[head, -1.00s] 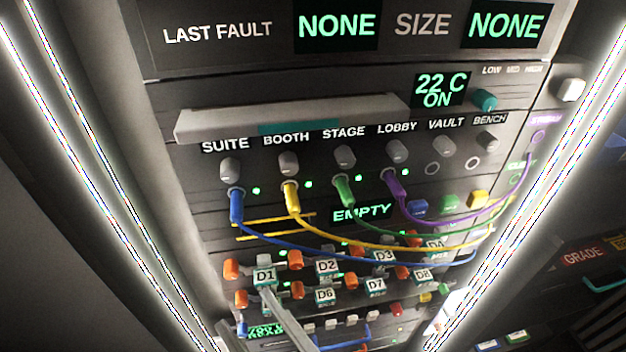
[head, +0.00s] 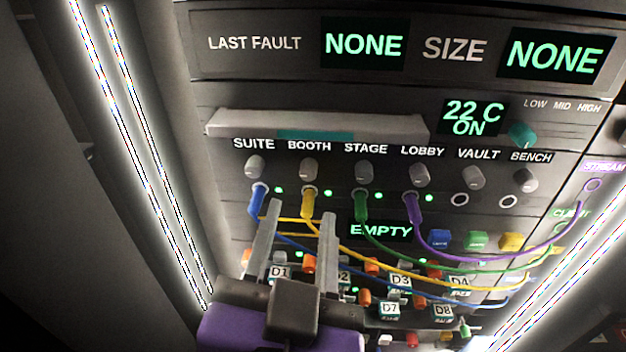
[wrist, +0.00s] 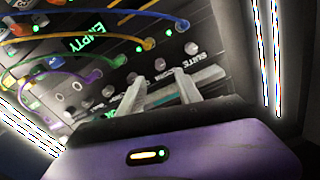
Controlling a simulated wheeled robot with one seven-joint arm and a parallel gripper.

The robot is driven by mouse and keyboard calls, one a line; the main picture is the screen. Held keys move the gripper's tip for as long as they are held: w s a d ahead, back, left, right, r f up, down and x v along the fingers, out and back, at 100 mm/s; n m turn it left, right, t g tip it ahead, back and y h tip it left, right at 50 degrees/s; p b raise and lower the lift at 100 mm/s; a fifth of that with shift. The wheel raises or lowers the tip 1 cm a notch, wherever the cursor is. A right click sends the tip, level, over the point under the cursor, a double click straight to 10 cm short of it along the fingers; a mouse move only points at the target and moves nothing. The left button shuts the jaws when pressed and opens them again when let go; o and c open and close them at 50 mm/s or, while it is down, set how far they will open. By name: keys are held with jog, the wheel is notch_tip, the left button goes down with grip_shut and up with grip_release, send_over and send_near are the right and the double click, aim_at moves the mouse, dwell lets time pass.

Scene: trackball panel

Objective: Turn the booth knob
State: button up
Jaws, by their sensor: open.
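The booth knob (head: 309,169) is a grey knob under the BOOTH label in the head view, above the yellow plug (head: 308,203). My gripper (head: 300,208) has two pale grey fingers spread apart with nothing between them. In the head view its fingertips show below the knob row, one near the blue plug (head: 258,200) and one right of the yellow plug. The wrist view shows the same open fingers (wrist: 160,85) pointing towards the panel near the SUITE label. I cannot tell from these views how far the fingertips are from the panel.
Neighbouring knobs are the suite knob (head: 254,167) and the stage knob (head: 366,172). Blue, yellow, green and purple cables hang across the panel's middle. A pale ledge (head: 310,124) juts out above the labels. Bright light strips run along both sides.

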aim_at(308, 175)
jog(key=w, duration=0.4)
jog(key=w+p, duration=0.1)
jog(key=w, duration=0.2)
jog(key=shift+w+d, duration=0.2)
jog(key=shift+w, duration=0.15)
grip_shut()
